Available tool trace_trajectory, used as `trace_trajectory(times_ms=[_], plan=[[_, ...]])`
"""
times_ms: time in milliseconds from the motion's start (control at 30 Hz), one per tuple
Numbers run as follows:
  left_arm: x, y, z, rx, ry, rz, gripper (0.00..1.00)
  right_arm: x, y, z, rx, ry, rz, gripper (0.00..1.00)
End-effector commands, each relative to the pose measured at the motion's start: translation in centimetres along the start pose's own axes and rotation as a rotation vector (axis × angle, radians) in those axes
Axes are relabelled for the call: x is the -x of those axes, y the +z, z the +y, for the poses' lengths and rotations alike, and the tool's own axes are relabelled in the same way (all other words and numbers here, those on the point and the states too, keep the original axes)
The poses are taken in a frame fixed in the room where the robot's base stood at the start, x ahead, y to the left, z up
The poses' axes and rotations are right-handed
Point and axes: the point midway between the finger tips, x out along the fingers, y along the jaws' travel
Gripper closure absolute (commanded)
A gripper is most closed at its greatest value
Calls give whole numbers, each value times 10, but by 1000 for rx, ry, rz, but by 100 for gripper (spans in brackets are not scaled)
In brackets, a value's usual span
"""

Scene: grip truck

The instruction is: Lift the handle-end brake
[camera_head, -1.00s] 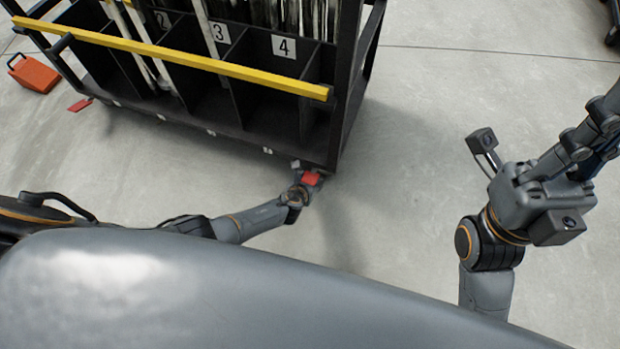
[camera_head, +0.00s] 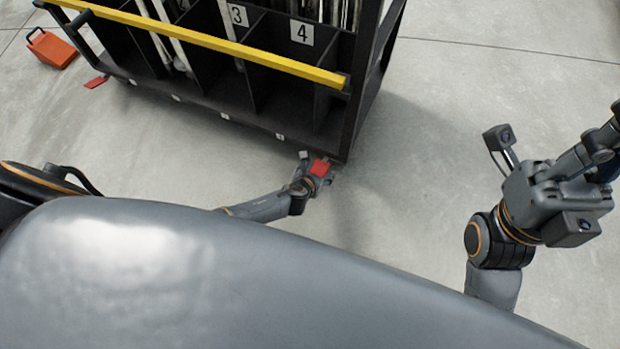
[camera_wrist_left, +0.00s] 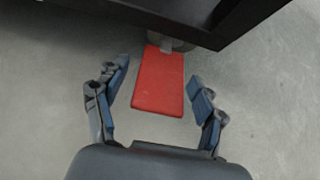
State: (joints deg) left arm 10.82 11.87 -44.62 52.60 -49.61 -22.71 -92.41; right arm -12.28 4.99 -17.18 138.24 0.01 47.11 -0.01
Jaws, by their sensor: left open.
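The handle-end brake is a red pedal (camera_wrist_left: 158,82) low at the truck's near right corner. It also shows in the head view (camera_head: 319,168). The black truck (camera_head: 290,129) has a yellow handle bar (camera_head: 215,49) along this side. My left gripper (camera_wrist_left: 157,95) is open, low over the floor, with one finger on each side of the red pedal and a visible gap to both. In the head view my left gripper (camera_head: 318,176) is at the pedal by that corner. My right arm is at the right of the head view; its fingertips are not clearly shown.
A second red pedal (camera_head: 97,81) is at the truck's left corner. An orange-red box with a black handle (camera_head: 52,50) stands on the floor at the far left. The grey floor right of the truck is clear.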

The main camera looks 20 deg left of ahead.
Motion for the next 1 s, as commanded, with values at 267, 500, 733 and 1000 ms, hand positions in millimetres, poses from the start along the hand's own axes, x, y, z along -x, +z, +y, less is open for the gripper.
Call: trace_trajectory(times_ms=[267,500,733,1000], plan=[[41,0,0,-3,-2,1,30,0,0,0,0,0,0,100],[76,-1,0,-2,-1,2,30,0,0,0,0,0,0,100],[92,0,0,-1,-1,2,30,0,0,0,0,0,0,100],[94,0,0,-1,0,2,30,0,0,0,0,0,1,100]])
